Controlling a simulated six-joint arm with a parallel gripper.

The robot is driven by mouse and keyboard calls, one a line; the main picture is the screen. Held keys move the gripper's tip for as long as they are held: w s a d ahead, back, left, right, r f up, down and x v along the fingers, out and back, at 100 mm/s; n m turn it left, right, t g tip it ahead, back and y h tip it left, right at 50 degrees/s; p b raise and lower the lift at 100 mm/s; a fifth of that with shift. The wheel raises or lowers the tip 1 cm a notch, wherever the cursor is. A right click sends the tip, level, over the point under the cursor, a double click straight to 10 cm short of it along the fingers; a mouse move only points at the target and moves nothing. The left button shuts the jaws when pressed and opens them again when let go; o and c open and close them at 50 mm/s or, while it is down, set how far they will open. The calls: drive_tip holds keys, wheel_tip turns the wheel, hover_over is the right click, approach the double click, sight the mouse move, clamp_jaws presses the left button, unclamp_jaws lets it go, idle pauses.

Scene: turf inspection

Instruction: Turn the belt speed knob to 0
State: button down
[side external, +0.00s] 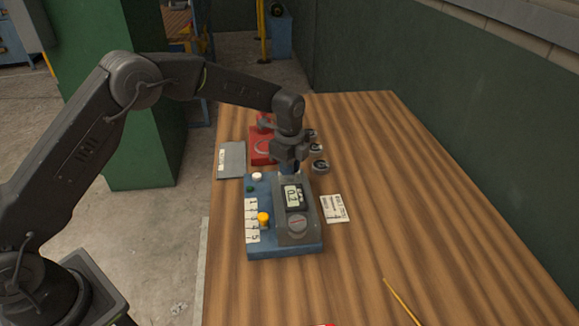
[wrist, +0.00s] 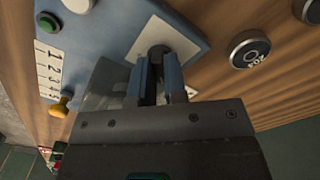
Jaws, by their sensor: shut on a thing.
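A blue control box (side external: 258,250) stands on the table. It carries a digital display (side external: 293,196) that seems to read 0.2, and a round grey dial (side external: 297,224) with a line across it. My gripper (side external: 288,168) points down at the box's far end, behind the display. In the wrist view my gripper's blue fingers (wrist: 160,72) are closed around a dark round knob (wrist: 157,52). The fingers hide part of this knob, and it cannot be seen in the side view. I can read no label naming the knob.
The box also has a yellow knob (side external: 263,218) beside a 1-to-5 scale, a green button (side external: 250,189) and a white button (side external: 257,176). A red device (side external: 259,157), grey plate (side external: 231,160), several dark round pieces (side external: 320,165), card (side external: 334,208) and pencil (side external: 402,302) lie around.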

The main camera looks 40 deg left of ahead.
drive_tip(key=n, duration=0.4)
drive_tip(key=shift+n, duration=2.3)
drive_tip(key=shift+r, duration=0.1)
drive_tip(key=c, duration=1.4)
unclamp_jaws()
drive_tip(key=shift+c, duration=0.2)
wheel_tip(320, 180, up, 14)
